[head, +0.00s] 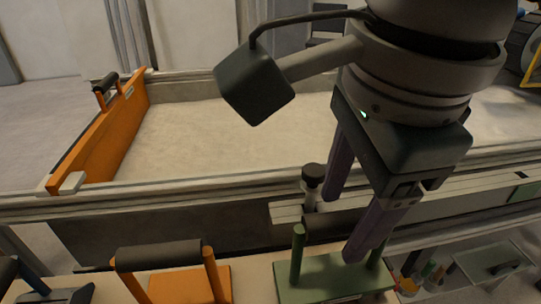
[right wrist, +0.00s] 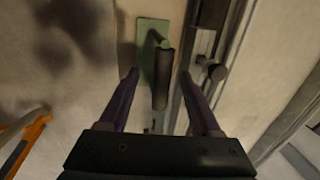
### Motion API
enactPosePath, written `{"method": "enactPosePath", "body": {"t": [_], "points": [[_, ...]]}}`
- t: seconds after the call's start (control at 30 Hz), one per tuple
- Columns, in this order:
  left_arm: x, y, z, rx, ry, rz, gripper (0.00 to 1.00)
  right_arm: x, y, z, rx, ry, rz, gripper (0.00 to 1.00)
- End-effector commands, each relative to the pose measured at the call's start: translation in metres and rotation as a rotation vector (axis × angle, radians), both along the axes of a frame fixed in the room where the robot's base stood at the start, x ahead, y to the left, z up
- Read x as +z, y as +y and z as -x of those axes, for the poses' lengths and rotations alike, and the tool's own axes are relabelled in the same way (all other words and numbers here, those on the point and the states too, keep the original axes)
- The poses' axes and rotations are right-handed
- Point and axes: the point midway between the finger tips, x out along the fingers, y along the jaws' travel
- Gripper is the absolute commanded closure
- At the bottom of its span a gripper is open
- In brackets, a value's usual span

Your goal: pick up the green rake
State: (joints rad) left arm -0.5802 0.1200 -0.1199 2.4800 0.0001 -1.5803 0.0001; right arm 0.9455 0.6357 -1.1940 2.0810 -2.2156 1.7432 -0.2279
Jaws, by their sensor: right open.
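The green rake (head: 318,280) stands on the pale shelf in front of the sandbed, a flat green plate with green posts and a dark bar handle. My right gripper (head: 350,222) reaches down over it with purple fingers spread; the near finger hides part of the handle's right end. In the right wrist view the rake's green plate (right wrist: 148,38) is beyond the fingertips. Its dark handle lies between the two fingers of the right gripper (right wrist: 159,78), with gaps on both sides. My left gripper is out of view.
An orange tool (head: 190,286) with a dark handle stands left of the rake, and a blue one (head: 32,284) at the far left. The sandbed's rail (head: 200,192) runs behind, with a dark knob (head: 314,177) close to the gripper. An orange board (head: 105,145) stands in the sandbed.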

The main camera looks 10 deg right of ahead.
Motion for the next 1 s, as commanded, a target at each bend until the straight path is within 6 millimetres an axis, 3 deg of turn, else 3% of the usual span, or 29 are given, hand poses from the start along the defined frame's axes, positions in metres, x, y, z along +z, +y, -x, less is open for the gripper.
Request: {"method": "enactPosePath", "body": {"t": [0.5,0.77,1.0], "points": [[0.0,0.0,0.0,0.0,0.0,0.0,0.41,-0.06,-0.014,-0.013,-0.001,0.003,-0.002,0.35],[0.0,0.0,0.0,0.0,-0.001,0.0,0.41,-0.062,-0.014,-0.014,0.002,0.001,-0.004,0.35],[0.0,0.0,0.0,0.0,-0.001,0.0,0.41,-0.062,-0.014,-0.014,0.001,0.001,-0.004,0.62]]}}
